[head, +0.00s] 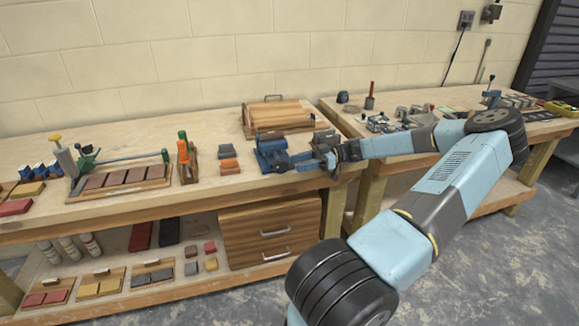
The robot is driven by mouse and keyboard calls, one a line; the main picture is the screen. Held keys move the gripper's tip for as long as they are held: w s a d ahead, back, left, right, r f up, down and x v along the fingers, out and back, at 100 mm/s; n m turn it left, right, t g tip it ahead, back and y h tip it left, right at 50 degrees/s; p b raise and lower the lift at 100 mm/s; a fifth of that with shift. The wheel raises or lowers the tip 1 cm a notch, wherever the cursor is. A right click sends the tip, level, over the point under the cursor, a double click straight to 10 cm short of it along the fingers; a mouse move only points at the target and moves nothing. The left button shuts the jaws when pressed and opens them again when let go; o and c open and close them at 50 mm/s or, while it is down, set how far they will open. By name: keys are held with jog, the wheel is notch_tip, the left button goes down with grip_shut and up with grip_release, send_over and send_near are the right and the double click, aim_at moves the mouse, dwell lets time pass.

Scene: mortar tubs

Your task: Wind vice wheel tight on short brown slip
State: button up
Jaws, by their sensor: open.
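The blue vice (268,148) stands on the left bench near its right end. My gripper (292,163) reaches in from the right, with its fingers at the vice's right side. The gripper is open; I cannot tell whether its fingers touch the vice. The wheel cannot be made out and may be hidden behind the fingers. No short brown slip can be made out in the vice jaws at this size. An orange-brown block (229,166) and a grey-blue block (227,151) lie on the bench just left of the vice.
A slatted wooden board (282,113) with a handle lies behind the vice. An orange-handled tool (184,150) stands left of the blocks. A wooden tray (158,182) of brown slips lies farther left. Another bench (398,108) with tools stands right.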

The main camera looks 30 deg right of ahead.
jog(key=v, duration=0.8)
